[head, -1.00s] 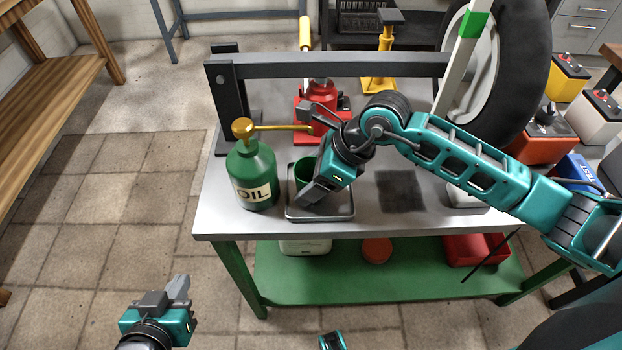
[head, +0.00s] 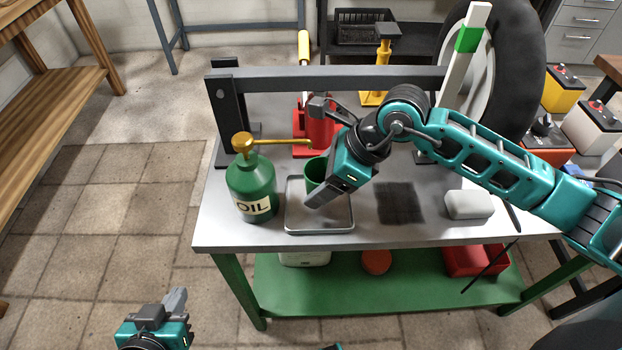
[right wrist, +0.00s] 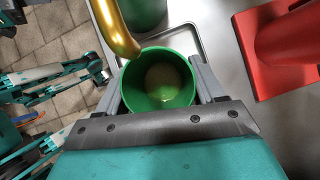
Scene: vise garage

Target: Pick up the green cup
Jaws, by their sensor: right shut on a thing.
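The green cup (head: 314,172) is at the metal tray (head: 322,226) on the workbench, partly hidden in the head view by my right gripper (head: 314,186). In the right wrist view the cup (right wrist: 158,82) is seen from above, its inside empty apart from a pale patch at the bottom. The fingers of my right gripper (right wrist: 158,85) lie on both sides of the cup and are shut on it. Whether its base touches the tray is hard to tell. My left gripper (head: 176,298) is low at the bottom left, away from the bench; its jaw gap is not clear.
A green oil can (head: 252,188) with a brass spout stands just left of the tray, its spout reaching over near the cup. A red jack (head: 318,128) stands behind. A dark metal frame bar (head: 330,78) crosses above. A grey block (head: 468,205) lies at right.

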